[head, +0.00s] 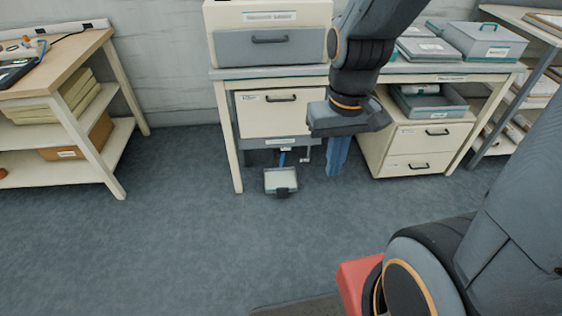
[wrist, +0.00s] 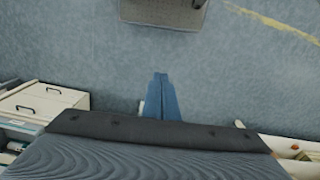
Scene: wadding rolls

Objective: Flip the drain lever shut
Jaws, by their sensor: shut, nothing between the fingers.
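Under the bench, a blue upright piece (head: 282,157) hangs below the cream drawer unit. Just right of it is a small grey piece (head: 305,154), which may be the drain lever; its position, open or shut, is too small to tell. A shallow grey tray (head: 270,182) with a pale inside stands on the floor beneath. My gripper (head: 336,174) points down in front of the bench, to the right of the small grey piece and apart from it. Its blue fingers are together and empty, also in the wrist view (wrist: 160,76). The lever is not identifiable in the wrist view.
The cream drawer unit (head: 280,115) hangs under the bench top. A cream pedestal (head: 415,145) stands at the right, and a bench leg (head: 230,140) at the left. A shelf table (head: 105,150) is farther left.

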